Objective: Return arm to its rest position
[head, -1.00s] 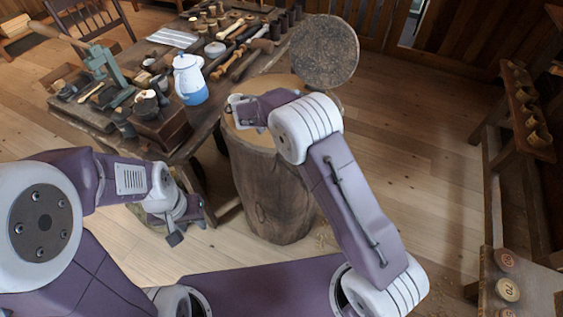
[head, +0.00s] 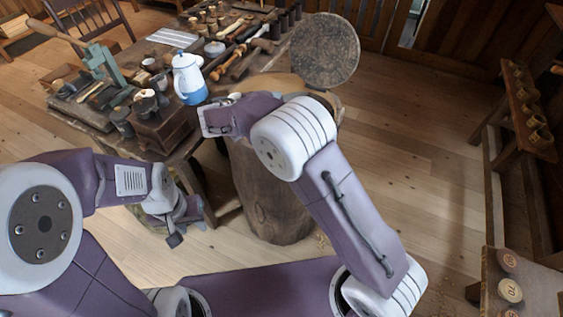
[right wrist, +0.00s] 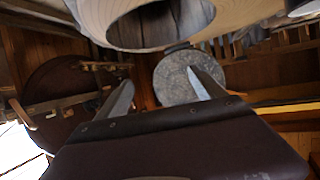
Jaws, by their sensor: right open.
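My right arm reaches up the middle of the head view and bends left at its wrist, beside the wooden stump (head: 268,190). Its gripper (right wrist: 162,90) shows in the right wrist view with two grey fingers wide apart and nothing between them. A pale, hollow round thing (right wrist: 150,42) fills the top of that view, close by; I cannot tell what it is. My left gripper (head: 183,226) hangs low in front of the workbench, apart from everything. Whether its fingers are open is unclear.
The workbench (head: 195,172) holds a blue and white pot (head: 189,80), a wooden box (head: 162,128) and several turned pieces and tools. A rack (head: 527,110) is at right. The floor between is clear.

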